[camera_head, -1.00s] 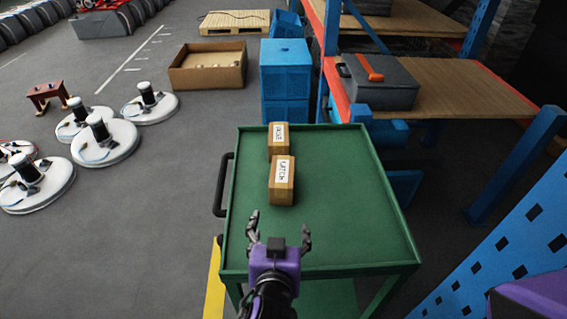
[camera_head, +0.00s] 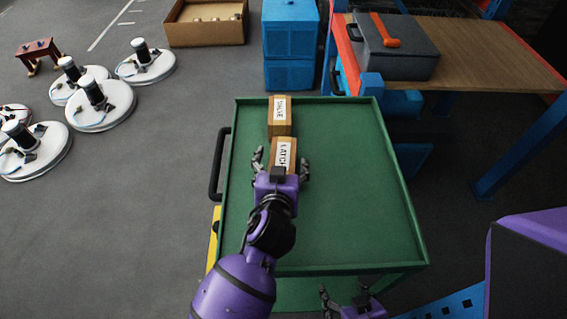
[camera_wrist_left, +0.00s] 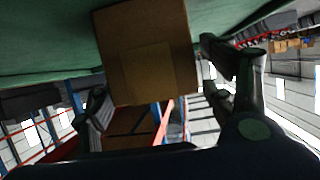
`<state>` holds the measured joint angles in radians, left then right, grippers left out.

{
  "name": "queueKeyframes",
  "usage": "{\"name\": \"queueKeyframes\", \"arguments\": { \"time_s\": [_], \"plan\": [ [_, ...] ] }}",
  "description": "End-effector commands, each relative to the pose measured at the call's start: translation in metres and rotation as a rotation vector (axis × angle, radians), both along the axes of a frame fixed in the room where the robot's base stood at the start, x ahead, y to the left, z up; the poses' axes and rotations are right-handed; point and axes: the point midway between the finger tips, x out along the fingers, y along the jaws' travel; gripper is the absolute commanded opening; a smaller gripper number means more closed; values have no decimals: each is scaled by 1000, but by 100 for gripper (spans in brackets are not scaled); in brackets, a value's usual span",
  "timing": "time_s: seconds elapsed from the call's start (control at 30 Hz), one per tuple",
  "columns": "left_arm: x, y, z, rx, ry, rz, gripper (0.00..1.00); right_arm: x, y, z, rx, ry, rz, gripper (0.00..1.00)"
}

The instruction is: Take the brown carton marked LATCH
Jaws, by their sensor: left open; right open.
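The brown carton marked LATCH (camera_head: 284,152) stands on the green cart top (camera_head: 345,180), just in front of a second brown carton (camera_head: 280,117) with a white label. My left gripper (camera_head: 281,166) is open, with a finger on either side of the LATCH carton's near end. In the left wrist view the carton (camera_wrist_left: 148,55) fills the upper middle between the open fingers (camera_wrist_left: 165,95); I cannot tell whether they touch it. My right gripper (camera_head: 350,302) is open and empty at the bottom edge, in front of the cart.
The cart has a raised rim and a black handle (camera_head: 219,165) on its left. Its right half is bare. Blue crates (camera_head: 289,45) stand behind it. A shelf with a grey case (camera_head: 393,47) is at back right. White round machines (camera_head: 100,106) stand on the floor at left.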

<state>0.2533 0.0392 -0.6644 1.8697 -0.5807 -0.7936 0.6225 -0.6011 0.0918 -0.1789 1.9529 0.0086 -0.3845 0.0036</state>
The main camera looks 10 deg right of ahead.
Motion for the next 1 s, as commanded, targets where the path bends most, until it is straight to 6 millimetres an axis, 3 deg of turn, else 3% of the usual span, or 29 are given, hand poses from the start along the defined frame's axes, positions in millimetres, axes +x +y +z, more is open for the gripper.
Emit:
{"name": "queueKeyframes", "arguments": {
  "time_s": [0.13,0.37,0.8,1.0],
  "plan": [
    [13,-5,-5,-1,-1,-1,75,5,2,3,3,-9,2,72],
    [14,-6,-6,-2,1,-1,75,10,3,5,5,-18,3,72],
    [14,-6,-6,-2,1,-1,20,9,4,5,9,-16,-6,72],
    [14,-6,-5,-4,-1,-2,17,6,3,4,7,-12,-7,72]
  ]
}}
